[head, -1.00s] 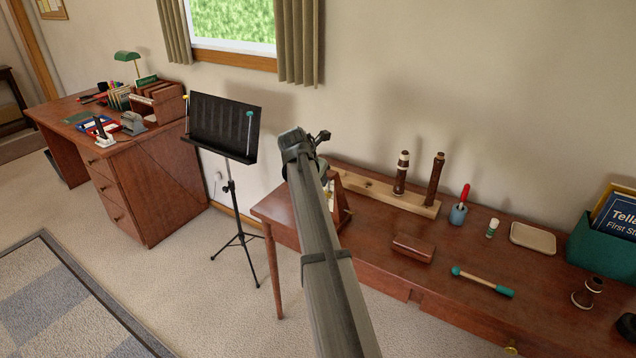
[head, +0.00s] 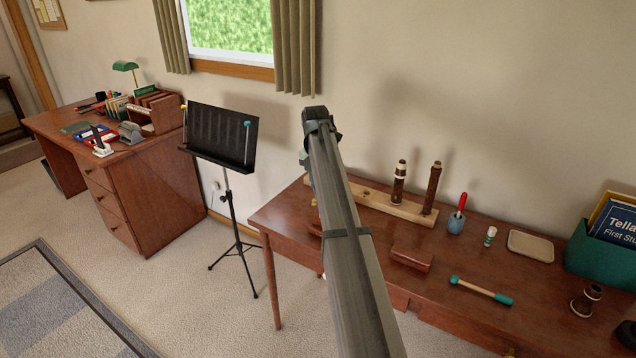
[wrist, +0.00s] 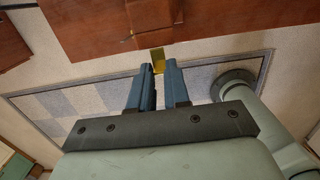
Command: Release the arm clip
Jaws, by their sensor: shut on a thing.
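In the wrist view, my gripper (wrist: 159,72) has its two blue fingers closed with a narrow gap between them. A small yellow, brass-coloured piece, which looks like the arm clip (wrist: 158,57), sits at the fingertips. In the head view, a wooden piece that looks like a metronome (head: 314,228) shows only in part at the left end of the table, behind my arm.

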